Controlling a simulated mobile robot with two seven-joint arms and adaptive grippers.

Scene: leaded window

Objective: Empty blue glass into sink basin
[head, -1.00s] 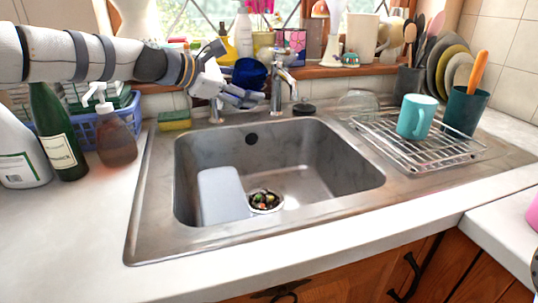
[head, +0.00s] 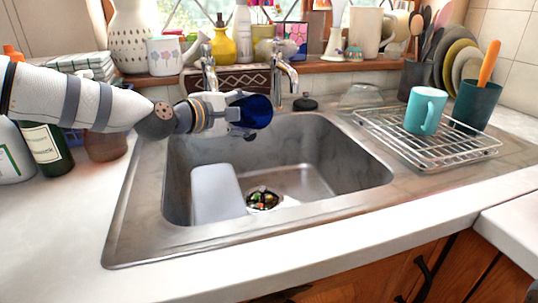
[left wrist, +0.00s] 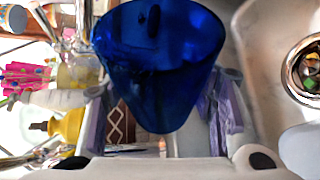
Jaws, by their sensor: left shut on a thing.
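The blue glass (head: 256,111) is in my left gripper (head: 240,115), above the back left part of the sink basin. It lies tilted on its side with its dark mouth toward the right. In the left wrist view the glass (left wrist: 158,65) fills the upper middle, between the gripper's fingers (left wrist: 165,110). Whether anything is inside the glass I cannot tell. The steel sink basin (head: 330,165) lies below, with a drain strainer (head: 263,199) holding colourful scraps. My right gripper is not in view.
A pale board (head: 217,193) leans in the basin's left side. Taps (head: 285,78) stand just behind the glass. A wire rack (head: 430,140) with a teal mug (head: 425,110) is on the right. Bottles (head: 45,148) stand at the left. The basin's right half is clear.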

